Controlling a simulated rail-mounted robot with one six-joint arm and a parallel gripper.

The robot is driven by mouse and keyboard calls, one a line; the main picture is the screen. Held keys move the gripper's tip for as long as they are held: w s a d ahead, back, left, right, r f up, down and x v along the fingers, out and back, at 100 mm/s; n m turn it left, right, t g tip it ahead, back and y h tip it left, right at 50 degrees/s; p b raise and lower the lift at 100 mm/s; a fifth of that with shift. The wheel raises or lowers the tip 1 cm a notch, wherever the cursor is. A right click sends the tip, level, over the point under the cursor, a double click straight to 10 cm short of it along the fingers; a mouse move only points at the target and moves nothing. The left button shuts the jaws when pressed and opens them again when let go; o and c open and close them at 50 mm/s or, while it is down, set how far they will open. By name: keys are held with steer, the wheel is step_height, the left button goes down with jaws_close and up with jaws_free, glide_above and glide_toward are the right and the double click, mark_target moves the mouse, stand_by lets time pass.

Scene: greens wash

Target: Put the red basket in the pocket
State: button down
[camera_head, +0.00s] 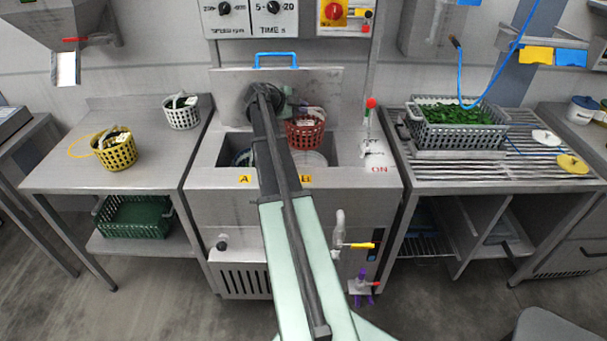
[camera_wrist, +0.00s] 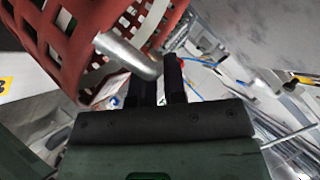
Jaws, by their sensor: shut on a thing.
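The red basket (camera_head: 304,134) hangs over the right part of the opening in the steel wash unit (camera_head: 215,180), with something pale and dark inside it. A round pocket (camera_head: 312,158) shows in that opening below the basket; the left part of the opening is partly hidden by my arm. My gripper (camera_head: 290,104) is at the basket's upper left in the head view. In the wrist view the red basket (camera_wrist: 75,40) fills the upper left, tilted in the picture. There my gripper (camera_wrist: 157,88) is shut on the basket's grey bar-like handle (camera_wrist: 128,54).
A yellow basket (camera_head: 115,152) and a white basket (camera_head: 181,114) stand on the left table. A grey crate of greens (camera_head: 455,128) stands on the right drainer. A red-topped lever (camera_head: 370,108) rises at the unit's right, and a raised lid with blue handle (camera_head: 276,56) stands behind.

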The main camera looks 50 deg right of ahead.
step_height(320, 180, down, 19)
steer(key=b, duration=1.8)
steer(key=shift+f, duration=0.15)
steer(key=c, duration=1.2)
jaws_free()
steer(key=p+v, duration=0.6)
steer(key=v, duration=0.6)
